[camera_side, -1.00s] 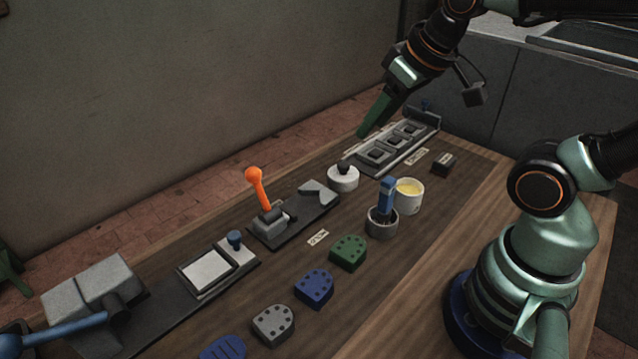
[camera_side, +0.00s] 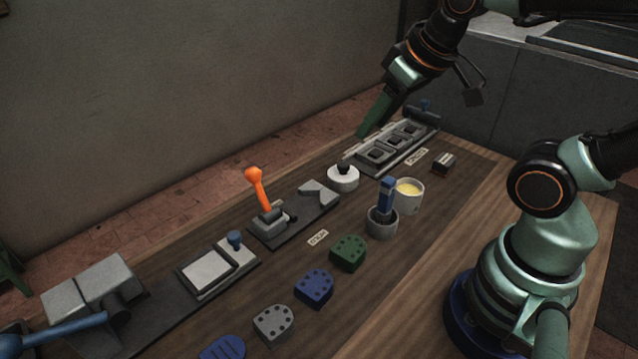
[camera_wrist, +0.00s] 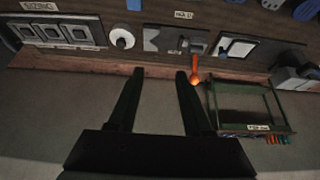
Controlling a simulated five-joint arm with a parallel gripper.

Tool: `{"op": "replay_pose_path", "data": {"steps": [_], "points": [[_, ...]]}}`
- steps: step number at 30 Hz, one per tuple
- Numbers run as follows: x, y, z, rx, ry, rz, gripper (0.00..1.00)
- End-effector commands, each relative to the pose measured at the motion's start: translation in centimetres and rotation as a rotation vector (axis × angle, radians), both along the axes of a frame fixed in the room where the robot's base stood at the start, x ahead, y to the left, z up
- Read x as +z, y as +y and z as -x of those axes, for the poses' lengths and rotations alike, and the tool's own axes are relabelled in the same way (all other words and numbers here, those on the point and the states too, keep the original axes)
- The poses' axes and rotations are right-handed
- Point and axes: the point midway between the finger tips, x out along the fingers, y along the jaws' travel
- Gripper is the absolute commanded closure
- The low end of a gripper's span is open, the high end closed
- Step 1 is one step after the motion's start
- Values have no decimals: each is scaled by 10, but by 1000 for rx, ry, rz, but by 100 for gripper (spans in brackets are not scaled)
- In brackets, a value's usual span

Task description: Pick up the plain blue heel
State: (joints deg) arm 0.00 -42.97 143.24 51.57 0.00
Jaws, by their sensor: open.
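Two blue heels show on the bench in the side view. One blue heel (camera_side: 314,289) has dark round dots on top and lies between a green heel (camera_side: 348,252) and a grey heel (camera_side: 273,325), both dotted. The other blue heel (camera_side: 223,348) has grooves on top and is cut off by the bottom edge. I cannot make out a heel with a fully plain top. My gripper (camera_side: 364,132) is open and empty, high above the far end of the bench and well away from the heels. Its two fingers (camera_wrist: 160,72) show apart in the wrist view.
An orange-knobbed lever (camera_side: 258,188) stands upright behind the heels. A cup with a blue-handled tool (camera_side: 382,222) and a white pot (camera_side: 408,196) stand beyond the green heel. A press with a blue handle (camera_side: 95,290) is at lower left. Bare wood lies right of the heels.

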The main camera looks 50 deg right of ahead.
Motion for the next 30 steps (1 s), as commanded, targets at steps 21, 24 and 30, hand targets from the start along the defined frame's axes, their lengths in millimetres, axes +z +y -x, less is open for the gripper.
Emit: {"op": "replay_pose_path", "data": {"steps": [21,24,30], "points": [[-17,28,-7,247,82,78,0],[-35,55,-10,499,153,151,0],[-77,114,-6,1045,278,292,0]]}}
